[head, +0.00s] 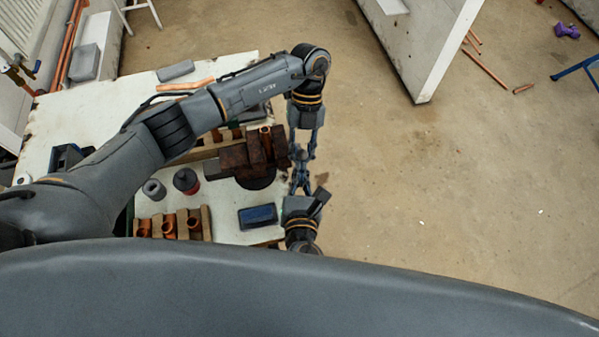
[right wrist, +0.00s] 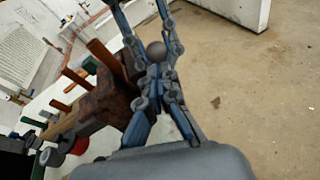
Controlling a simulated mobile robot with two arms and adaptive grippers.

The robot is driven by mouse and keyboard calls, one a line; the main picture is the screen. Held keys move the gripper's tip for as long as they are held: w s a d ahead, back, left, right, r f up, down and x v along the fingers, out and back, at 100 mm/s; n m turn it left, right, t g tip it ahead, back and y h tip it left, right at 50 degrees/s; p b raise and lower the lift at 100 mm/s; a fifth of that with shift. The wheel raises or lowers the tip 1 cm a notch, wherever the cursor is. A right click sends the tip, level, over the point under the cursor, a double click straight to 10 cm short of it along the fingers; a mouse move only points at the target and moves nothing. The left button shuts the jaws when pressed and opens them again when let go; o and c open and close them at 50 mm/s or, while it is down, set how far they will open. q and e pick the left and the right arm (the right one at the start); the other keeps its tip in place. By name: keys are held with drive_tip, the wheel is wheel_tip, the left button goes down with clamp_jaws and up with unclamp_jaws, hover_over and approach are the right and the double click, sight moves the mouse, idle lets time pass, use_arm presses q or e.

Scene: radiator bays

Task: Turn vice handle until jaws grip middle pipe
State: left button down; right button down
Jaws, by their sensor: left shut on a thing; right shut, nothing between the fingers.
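The rusty brown vice (head: 236,160) stands at the right edge of the workbench, and it also shows in the right wrist view (right wrist: 96,106). An upright copper pipe (head: 265,138) stands at its jaws; I cannot tell whether both jaws touch it. A grey ball (right wrist: 157,51), seemingly the vice handle's end, shows between the fingers of my left gripper (head: 303,152), which reaches down from above and is shut on the handle. The rest of the handle is mostly hidden. My right gripper (head: 300,178) is shut and empty, its tips close to the left gripper's fingers.
The white workbench (head: 226,222) carries a wooden rack (head: 206,222) with copper fittings, a dark blue-topped box (head: 258,216), a red-and-black can (head: 186,181) and a grey ring (head: 154,189). A white partition (head: 428,50) stands beyond.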

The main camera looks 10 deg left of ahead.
use_arm(q)
drive_tip(key=shift+d+r, duration=0.2)
drive_tip(key=shift+s, duration=0.1)
use_arm(e)
drive_tip(key=shift+w+a+r, duration=0.1)
drive_tip(key=shift+w+r, duration=0.4)
drive_tip(key=shift+r, duration=0.15)
use_arm(q)
drive_tip(key=c, duration=1.4)
unclamp_jaws()
drive_tip(key=shift+d+f, duration=0.1)
use_arm(e)
drive_tip(key=shift+d+f, duration=0.1)
drive_tip(key=shift+d, duration=0.1)
drive_tip(key=shift+f, duration=0.1)
